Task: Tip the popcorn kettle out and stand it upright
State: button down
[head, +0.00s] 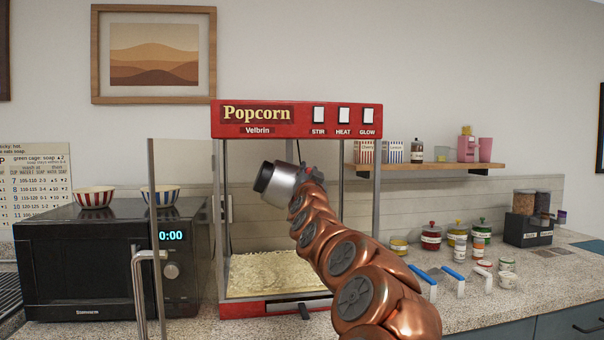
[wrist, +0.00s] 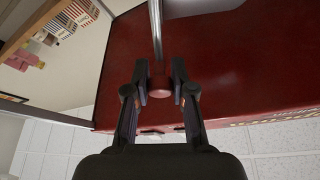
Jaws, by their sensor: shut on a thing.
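The popcorn kettle (head: 286,184) is a silver cylinder with a dark end. It hangs below the red top of the popcorn machine (head: 297,120) and lies tipped, dark end to the left. My gripper (head: 312,173) is at its right side, mostly hidden behind my arm. In the wrist view my gripper (wrist: 160,84) is shut on a dark red knob (wrist: 160,87), which looks like the kettle's handle. The kettle's body does not show in that view. Pale popcorn (head: 272,274) covers the case floor. Whether anything is left inside the kettle cannot be seen.
The machine's glass door (head: 153,190) stands open at the left. A black microwave (head: 85,265) with two striped bowls is beyond it. Jars (head: 431,236), blue-handled scoops (head: 453,280) and small cups stand on the counter at right, below a shelf (head: 430,166).

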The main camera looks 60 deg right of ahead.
jog(key=shift+s+d, duration=0.1)
jog(key=shift+s, duration=0.05)
jog(key=c, duration=1)
grip_release()
jog(key=shift+v, duration=6)
